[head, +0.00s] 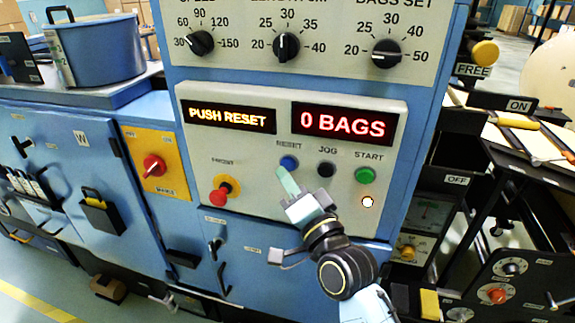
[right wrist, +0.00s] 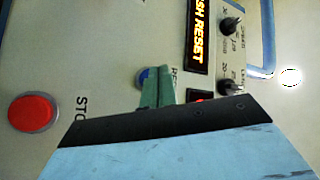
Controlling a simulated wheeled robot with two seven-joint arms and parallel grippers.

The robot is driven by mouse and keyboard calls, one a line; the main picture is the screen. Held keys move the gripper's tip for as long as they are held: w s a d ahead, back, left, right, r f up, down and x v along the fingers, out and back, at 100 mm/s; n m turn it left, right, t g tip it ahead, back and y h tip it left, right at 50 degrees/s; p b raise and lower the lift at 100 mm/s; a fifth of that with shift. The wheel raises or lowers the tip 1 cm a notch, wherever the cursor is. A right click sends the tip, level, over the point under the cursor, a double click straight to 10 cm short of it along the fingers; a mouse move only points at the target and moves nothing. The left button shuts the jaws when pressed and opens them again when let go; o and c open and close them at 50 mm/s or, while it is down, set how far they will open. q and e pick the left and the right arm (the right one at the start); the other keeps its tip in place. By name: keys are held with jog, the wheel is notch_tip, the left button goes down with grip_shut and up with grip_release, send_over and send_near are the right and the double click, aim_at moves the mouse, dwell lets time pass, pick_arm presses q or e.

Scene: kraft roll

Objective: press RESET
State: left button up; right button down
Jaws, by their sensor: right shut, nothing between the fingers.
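The blue RESET button (head: 288,163) sits on the grey control panel (head: 260,200), left of the black JOG button and the green START button. In the right wrist view the blue button (right wrist: 143,76) is partly hidden behind my fingers. My right gripper (head: 284,178) is shut and empty, its green fingertips just below the button in the head view. In the right wrist view the shut fingers (right wrist: 158,90) overlap the button's edge; I cannot tell whether they touch it. The left display (head: 229,117) reads PUSH RESET. My left gripper is not in view.
A red stop button (head: 218,196) on a yellow base stands left of RESET. The black JOG button (head: 326,169) and green START button (head: 365,175) are close on the right. The right display (head: 342,124) reads 0 BAGS. A red switch (head: 154,165) is farther left.

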jog(key=shift+w, duration=0.1)
jog(key=shift+w+d, duration=0.15)
jog(key=shift+w, duration=0.15)
jog(key=shift+w+d, duration=0.15)
jog(key=shift+w, duration=0.25)
dwell(0.9)
jog(key=shift+s+p, duration=0.1)
jog(key=shift+p, duration=0.2)
jog(key=shift+s+a+p, duration=0.25)
jog(key=shift+s+p, duration=0.2)
jog(key=shift+s, duration=0.25)
jog(key=s, duration=0.1)
jog(key=s+a+p, duration=0.1)
jog(key=s, duration=0.1)
jog(key=s+p, duration=0.1)
jog(key=shift+s+a, duration=0.3)
jog(key=shift+s, duration=0.1)
